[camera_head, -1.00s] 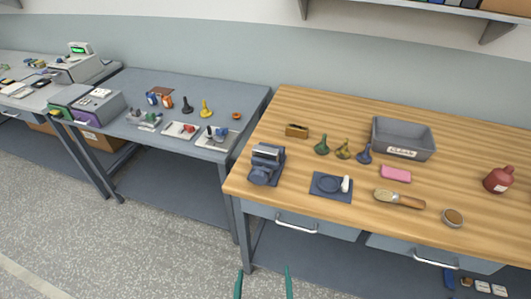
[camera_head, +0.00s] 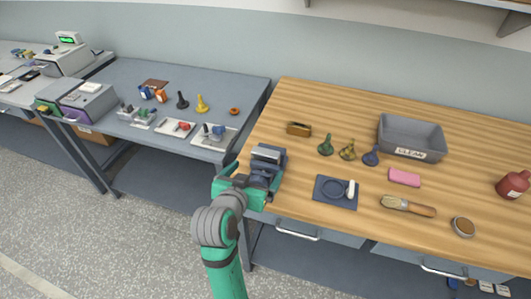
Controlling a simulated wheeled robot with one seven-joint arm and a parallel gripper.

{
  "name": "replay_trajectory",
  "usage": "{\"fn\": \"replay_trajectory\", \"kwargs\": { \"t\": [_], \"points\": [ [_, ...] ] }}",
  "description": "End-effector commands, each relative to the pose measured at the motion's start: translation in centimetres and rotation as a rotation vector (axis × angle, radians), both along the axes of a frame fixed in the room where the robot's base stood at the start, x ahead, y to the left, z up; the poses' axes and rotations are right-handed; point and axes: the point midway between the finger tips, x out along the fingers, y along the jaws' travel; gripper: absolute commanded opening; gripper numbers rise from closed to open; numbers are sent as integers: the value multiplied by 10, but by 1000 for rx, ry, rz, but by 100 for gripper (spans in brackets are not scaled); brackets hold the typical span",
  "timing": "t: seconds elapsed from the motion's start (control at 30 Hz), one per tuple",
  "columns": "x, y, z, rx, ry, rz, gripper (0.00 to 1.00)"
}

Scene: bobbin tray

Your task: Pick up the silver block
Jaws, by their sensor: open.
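A silver block (camera_head: 267,152) shows as a light grey top between the jaws of a dark blue-grey vise (camera_head: 280,160). The vise stands at the left front of the wooden bench. My gripper (camera_head: 251,177) is open, with its green fingers spread at the near left side of the vise. It covers the lower part of the vise. The block is just beyond the fingers in the picture; I cannot tell whether they touch it or the vise.
A blue mat (camera_head: 336,203) with a ring and a white piece lies right of the vise. A brown block (camera_head: 299,129) lies behind it. Several bobbin-shaped pieces, a grey bin (camera_head: 440,150), a pink block (camera_head: 404,177) and a brush (camera_head: 407,207) are farther right.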

Motion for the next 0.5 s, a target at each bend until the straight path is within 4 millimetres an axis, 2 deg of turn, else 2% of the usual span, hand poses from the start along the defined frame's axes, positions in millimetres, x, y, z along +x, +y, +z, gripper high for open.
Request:
{"fn": "replay_trajectory", "kwargs": {
  "t": [0.13, 0.5],
  "points": [
    [9, -1, 2, 10, 4, -11, 96],
    [48, -13, -18, 10, 3, -9, 96]
  ]
}}
